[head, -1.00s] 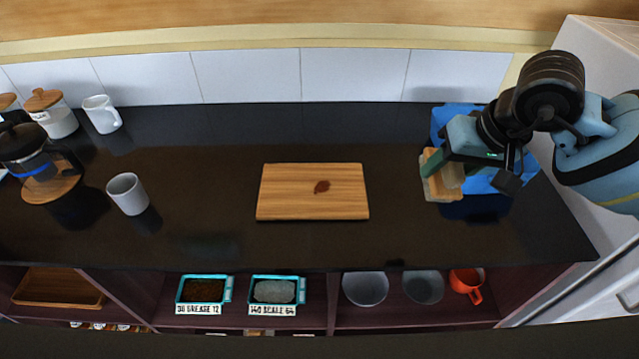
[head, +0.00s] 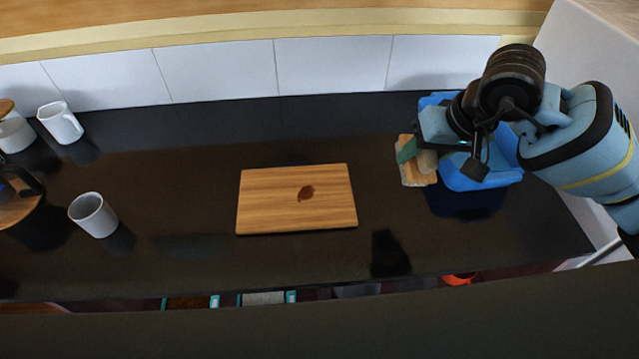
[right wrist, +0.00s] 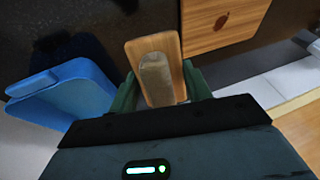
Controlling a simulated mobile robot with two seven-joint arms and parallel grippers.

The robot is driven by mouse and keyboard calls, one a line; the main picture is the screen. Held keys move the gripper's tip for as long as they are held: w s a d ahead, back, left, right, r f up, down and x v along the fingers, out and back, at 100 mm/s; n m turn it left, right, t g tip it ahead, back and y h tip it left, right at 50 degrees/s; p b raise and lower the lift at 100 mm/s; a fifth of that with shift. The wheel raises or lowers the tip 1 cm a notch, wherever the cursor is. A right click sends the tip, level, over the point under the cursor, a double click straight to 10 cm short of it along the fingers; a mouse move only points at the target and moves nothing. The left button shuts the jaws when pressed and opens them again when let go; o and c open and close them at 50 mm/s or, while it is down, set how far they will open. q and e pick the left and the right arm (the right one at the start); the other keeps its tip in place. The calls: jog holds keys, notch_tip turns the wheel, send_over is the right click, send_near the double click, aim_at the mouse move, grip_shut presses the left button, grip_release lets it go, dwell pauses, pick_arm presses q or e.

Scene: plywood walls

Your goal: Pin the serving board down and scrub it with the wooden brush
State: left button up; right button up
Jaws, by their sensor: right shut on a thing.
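The serving board (head: 275,205) lies flat on the dark counter, with a reddish-brown stain (head: 306,193) right of its middle. The board also shows at the top of the right wrist view (right wrist: 205,35). My right gripper (head: 420,155) is shut on the wooden brush (head: 412,172), a pale wood block with a lighter part, and holds it right of the board, apart from it. In the right wrist view the brush (right wrist: 134,52) sits between the green fingers. My left gripper is not in view.
A blue container (head: 480,178) is behind and beside my right gripper. A grey-white cup (head: 93,215) stands left of the board, with a white mug (head: 60,122) farther back. The counter around the board is clear. Shelves lie below the front edge.

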jog(key=shift+w+a+f+b, duration=0.3)
jog(key=shift+w+a, duration=0.25)
jog(key=shift+a, duration=0.1)
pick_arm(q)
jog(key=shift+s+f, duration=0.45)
pick_arm(e)
jog(key=w+a+g+h, duration=0.1)
jog(key=w+a, duration=0.2)
jog(key=a, duration=0.3)
jog(key=w+a+f+g+h, duration=0.1)
jog(key=w+a, duration=0.2)
jog(key=a, duration=0.3)
jog(key=w+a+g, duration=0.1)
jog(key=w+a, duration=0.2)
jog(key=a, duration=0.4)
jog(key=shift+f+g+h, duration=0.15)
jog(key=shift+g+h, duration=0.15)
jog(key=shift+h, duration=0.1)
jog(key=shift+f, duration=0.15)
jog(key=shift+f, duration=2.9)
